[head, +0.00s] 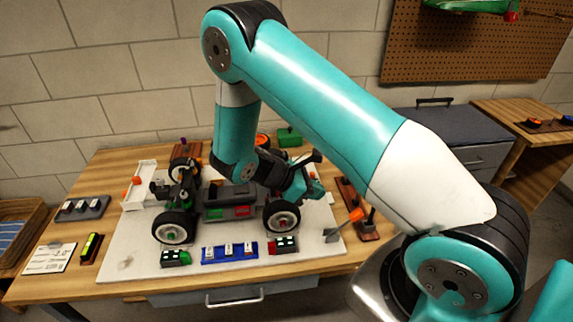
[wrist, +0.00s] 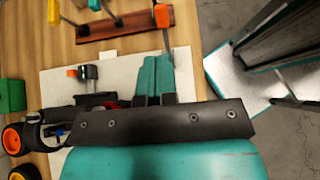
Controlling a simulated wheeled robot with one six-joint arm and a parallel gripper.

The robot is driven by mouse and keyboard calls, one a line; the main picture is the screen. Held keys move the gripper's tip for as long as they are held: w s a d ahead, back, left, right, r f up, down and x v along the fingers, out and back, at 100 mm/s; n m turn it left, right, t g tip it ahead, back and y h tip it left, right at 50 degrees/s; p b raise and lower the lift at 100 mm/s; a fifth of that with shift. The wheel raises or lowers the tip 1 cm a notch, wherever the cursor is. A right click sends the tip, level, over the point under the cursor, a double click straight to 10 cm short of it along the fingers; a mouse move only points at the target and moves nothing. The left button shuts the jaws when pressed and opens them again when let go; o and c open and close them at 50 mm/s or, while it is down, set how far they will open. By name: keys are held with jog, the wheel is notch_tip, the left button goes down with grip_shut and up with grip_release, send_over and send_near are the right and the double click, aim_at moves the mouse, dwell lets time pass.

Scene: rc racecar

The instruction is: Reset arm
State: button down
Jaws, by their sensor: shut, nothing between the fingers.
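My teal arm arches over the workbench in the head view, bent at the elbow, with its wrist hanging above the RC car. My gripper (head: 316,188) is beside the car's right end and is shut and empty. In the wrist view its teal fingers (wrist: 155,76) lie together, over the edge of the white mat. The RC car (head: 228,203) stands on the white mat (head: 135,262) with its wheels showing; my arm hides part of its back. I cannot tell whether the gripper touches the car or the mat.
A grey cabinet (head: 463,135) and a pegboard (head: 470,40) stand behind on the right.

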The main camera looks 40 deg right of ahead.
jog(key=s+a+r+m+t+y, duration=0.35)
jog(key=a+r+y, duration=0.45)
jog(key=a+r, duration=0.6)
jog(key=s+a+r+m+t+y, duration=0.1)
jog(key=s+a+r+y, duration=0.4)
jog(key=s+a+r, duration=0.5)
jog(key=shift+s+r+m+y, duration=0.4)
jog(key=shift+s+r+m, duration=0.15)
jog(key=shift+s, duration=0.4)
jog(key=shift+t, duration=0.25)
